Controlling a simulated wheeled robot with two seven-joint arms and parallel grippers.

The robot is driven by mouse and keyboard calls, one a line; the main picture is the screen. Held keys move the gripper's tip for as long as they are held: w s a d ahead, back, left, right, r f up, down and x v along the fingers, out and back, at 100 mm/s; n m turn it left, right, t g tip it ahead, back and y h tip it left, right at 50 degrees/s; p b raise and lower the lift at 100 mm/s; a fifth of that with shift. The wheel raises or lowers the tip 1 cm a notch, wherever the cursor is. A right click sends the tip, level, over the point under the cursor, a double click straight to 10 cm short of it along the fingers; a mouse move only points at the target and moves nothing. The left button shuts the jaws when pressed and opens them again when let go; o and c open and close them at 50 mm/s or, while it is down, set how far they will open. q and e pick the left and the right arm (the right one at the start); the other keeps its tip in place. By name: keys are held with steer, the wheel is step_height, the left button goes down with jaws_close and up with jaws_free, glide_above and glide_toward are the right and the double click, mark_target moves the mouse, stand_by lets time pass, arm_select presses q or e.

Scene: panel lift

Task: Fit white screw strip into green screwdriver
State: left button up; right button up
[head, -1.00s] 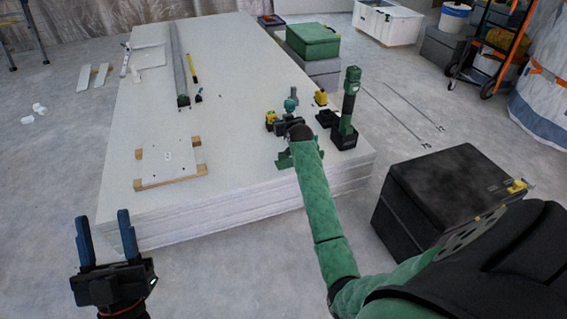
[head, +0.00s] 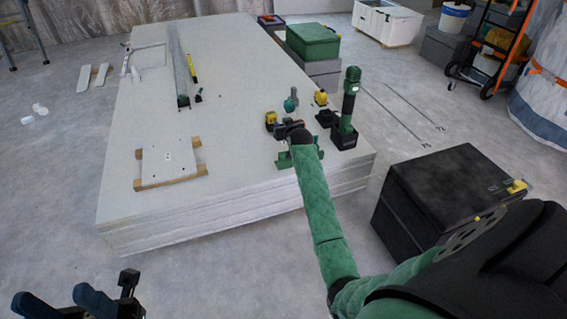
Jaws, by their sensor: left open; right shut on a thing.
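My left gripper (head: 60,297) is open and empty at the bottom left, over the floor and away from the panel stack, its blue fingers partly cut off by the frame. My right gripper (head: 290,128) is at the front right of the stack, its green-sleeved arm reaching in from the lower right. It is shut on what seems to be the green screwdriver (head: 291,103), whose teal part shows just beyond it; the arm hides much of it. Green parts (head: 285,158) also show beside the wrist, perhaps a stand. I cannot pick out the white screw strip.
A tall green-and-black lamp-like tool (head: 348,108) stands right of my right gripper. Yellow-and-black items (head: 271,119) lie close by. A small white board on wooden strips (head: 167,163) lies on the stack (head: 235,150). A black box (head: 440,195) stands at right.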

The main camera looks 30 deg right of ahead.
mark_target(282, 144)
steer(key=shift+f+b, duration=0.7)
steer(key=shift+f, duration=4.1)
steer(key=shift+f, duration=0.2)
steer(key=o, duration=0.9)
steer(key=shift+o, duration=0.2)
